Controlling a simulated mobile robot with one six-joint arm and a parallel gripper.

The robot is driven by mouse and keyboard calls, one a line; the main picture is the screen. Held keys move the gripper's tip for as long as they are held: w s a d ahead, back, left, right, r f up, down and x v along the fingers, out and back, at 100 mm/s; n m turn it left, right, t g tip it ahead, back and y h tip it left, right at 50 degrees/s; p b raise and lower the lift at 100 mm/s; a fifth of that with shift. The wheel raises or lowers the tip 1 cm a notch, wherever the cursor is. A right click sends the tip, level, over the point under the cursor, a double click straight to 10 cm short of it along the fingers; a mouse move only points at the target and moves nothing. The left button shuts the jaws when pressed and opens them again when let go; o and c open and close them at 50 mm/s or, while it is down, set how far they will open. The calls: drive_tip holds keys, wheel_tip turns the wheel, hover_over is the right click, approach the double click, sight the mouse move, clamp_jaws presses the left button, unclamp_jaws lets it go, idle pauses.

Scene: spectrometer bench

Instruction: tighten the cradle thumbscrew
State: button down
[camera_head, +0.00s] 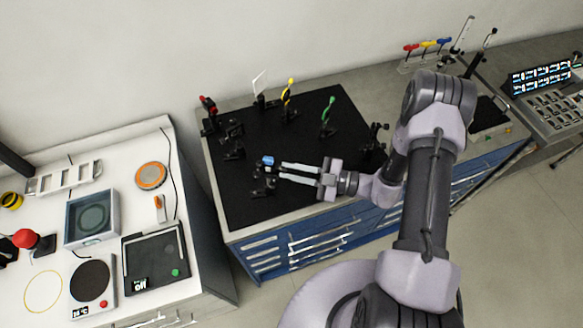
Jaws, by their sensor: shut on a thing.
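My gripper (279,171) reaches left over the black bench board, its two pale fingers a little apart at a small dark mount, the cradle (262,187). It is shut on a small part there, which I take to be the cradle thumbscrew; the part is mostly hidden between the fingertips. A blue knob or cap (268,160) shows at the top of the cradle, right beside the upper fingertip. The picture is too small to show the screw's thread or how far in it sits.
The black board (245,205) carries several dark optic mounts, including ones with a red top (208,104), a yellow post (289,90) and a green post (328,117). A white bench (60,262) with instruments stands at left. The board's front strip is clear.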

drive_tip(key=shift+m, duration=1.1)
drive_tip(key=c, duration=1.4)
unclamp_jaws()
drive_tip(key=v, duration=1.7)
drive_tip(key=shift+d+b, duration=0.25)
drive_tip(key=shift+b, duration=0.05)
